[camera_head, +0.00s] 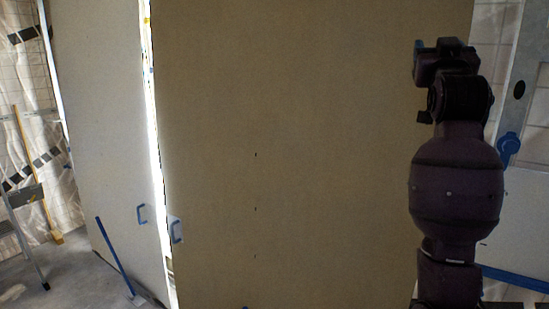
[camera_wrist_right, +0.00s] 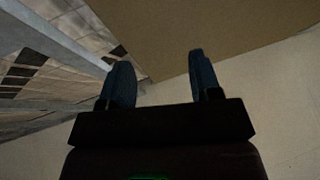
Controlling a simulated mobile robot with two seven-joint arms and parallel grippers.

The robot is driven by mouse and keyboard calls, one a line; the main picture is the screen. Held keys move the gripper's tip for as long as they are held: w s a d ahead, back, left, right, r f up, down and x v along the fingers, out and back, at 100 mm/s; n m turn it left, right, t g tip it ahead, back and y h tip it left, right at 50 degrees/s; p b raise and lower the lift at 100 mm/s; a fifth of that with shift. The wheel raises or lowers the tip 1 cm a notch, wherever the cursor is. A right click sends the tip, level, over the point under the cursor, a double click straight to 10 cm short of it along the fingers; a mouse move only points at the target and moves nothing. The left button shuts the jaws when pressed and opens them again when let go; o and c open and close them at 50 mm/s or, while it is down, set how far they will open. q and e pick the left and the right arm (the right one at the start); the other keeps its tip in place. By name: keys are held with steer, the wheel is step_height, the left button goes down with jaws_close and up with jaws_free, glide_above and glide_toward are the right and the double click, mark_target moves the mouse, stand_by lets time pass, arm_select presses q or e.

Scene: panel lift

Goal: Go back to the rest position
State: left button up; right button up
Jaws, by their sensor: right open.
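My right arm rises on the right side of the head view, with the right gripper (camera_head: 418,62) at its top in front of the right edge of a large tan panel (camera_head: 290,150). In the right wrist view, the two blue fingers of the right gripper (camera_wrist_right: 158,82) stand apart with nothing between them. The tan panel also shows beyond the fingers in the wrist view (camera_wrist_right: 170,30). Whether the arm touches the panel cannot be told. My left gripper is not in view.
A pale panel (camera_head: 105,130) stands left of the tan one, with a bright gap between them. Blue handles (camera_head: 177,231) sit near the gap. A blue-handled tool (camera_head: 115,255) leans at the lower left. A metal post (camera_head: 520,90) with a blue knob (camera_head: 508,146) stands at right.

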steer(key=s+a+f+n+g+y, duration=0.1)
steer(key=s+a+f+n+y, duration=0.1)
steer(key=f, duration=1.2)
steer(key=s+a+f+n+g+y, duration=0.1)
steer(key=f+y, duration=0.2)
steer(key=f, duration=1.1)
steer(key=s+a+f+n+g+y, duration=0.1)
steer(key=s+a+f+n+y, duration=0.1)
steer(key=f, duration=1.2)
steer(key=s+d+f+m+g+b, duration=0.1)
steer(key=s+f+g, duration=0.7)
steer(key=s+f, duration=2)
step_height(320, 180, down, 2)
steer(key=shift+d+m+h, duration=0.3)
steer(key=shift+m, duration=0.1)
steer(key=shift+s, duration=0.1)
